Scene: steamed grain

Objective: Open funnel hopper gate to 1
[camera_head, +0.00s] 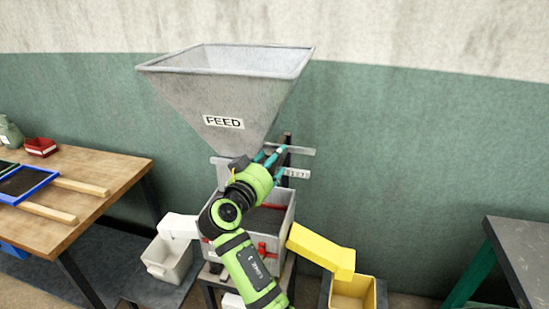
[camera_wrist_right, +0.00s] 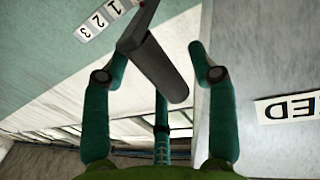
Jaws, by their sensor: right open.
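The grey funnel hopper (camera_head: 225,88) has a FEED label and stands above a grey box on a stand. Its gate handle, a dark grey cylinder (camera_wrist_right: 160,70), shows in the right wrist view on the end of a flat bar (camera_wrist_right: 138,22). A white scale plate (camera_wrist_right: 98,20) marked 1, 2, 3 lies beside the bar; it also shows in the head view (camera_head: 297,173). My right gripper (camera_head: 274,154) is at the hopper's neck. In the wrist view its open teal fingers (camera_wrist_right: 154,68) stand on either side of the handle, with gaps visible. My left gripper is out of view.
A yellow chute (camera_head: 322,250) slopes to a yellow bin at the right, and a white chute (camera_head: 178,227) leads to a white bin (camera_head: 166,262) at the left. A wooden table (camera_head: 110,178) stands left, a dark table (camera_head: 520,250) right. The wall is close behind the hopper.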

